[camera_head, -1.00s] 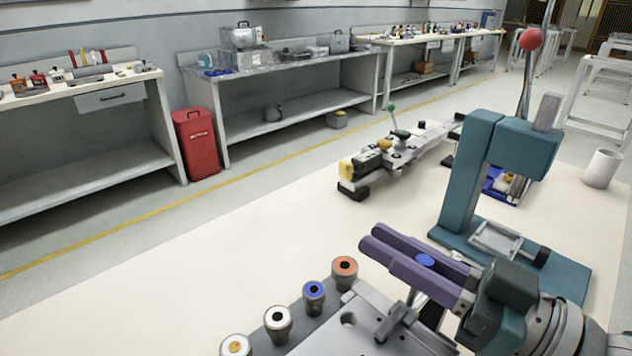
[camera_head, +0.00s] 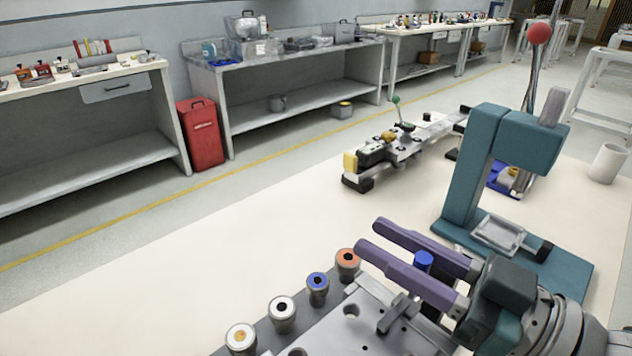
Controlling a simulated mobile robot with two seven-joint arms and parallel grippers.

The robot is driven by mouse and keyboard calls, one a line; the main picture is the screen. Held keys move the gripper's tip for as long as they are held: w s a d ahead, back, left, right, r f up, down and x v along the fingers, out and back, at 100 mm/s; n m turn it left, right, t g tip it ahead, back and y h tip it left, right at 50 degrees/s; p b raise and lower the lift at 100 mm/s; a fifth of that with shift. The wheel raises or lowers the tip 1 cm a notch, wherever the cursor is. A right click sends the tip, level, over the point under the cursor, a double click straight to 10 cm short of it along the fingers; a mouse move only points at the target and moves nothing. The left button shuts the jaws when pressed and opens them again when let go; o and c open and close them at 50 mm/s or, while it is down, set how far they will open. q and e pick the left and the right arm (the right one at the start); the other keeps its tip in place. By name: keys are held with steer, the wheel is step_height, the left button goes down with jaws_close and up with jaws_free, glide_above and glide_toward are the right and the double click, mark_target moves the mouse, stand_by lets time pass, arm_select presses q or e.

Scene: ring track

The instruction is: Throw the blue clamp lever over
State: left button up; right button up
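The blue clamp lever shows as a blue cylindrical knob (camera_head: 424,261) at lower right; its lower part is hidden behind my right gripper's near finger. My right gripper (camera_head: 366,238) has long purple fingers, which stand apart on either side of the blue knob. The gripper is open, and I cannot tell whether either finger touches the knob. A grey metal fixture plate (camera_head: 345,333) with holes lies below and left of the gripper, with a grey bar-like clamp part (camera_head: 398,314) on it. My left gripper is not in view.
Several grey cylinders with coloured rings, including an orange-ringed one (camera_head: 347,262), stand along the plate's left edge. A white cup (camera_head: 606,164) is at right. The pale table is clear at left.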

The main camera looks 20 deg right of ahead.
steer(key=v, duration=1)
steer(key=shift+b, duration=0.45)
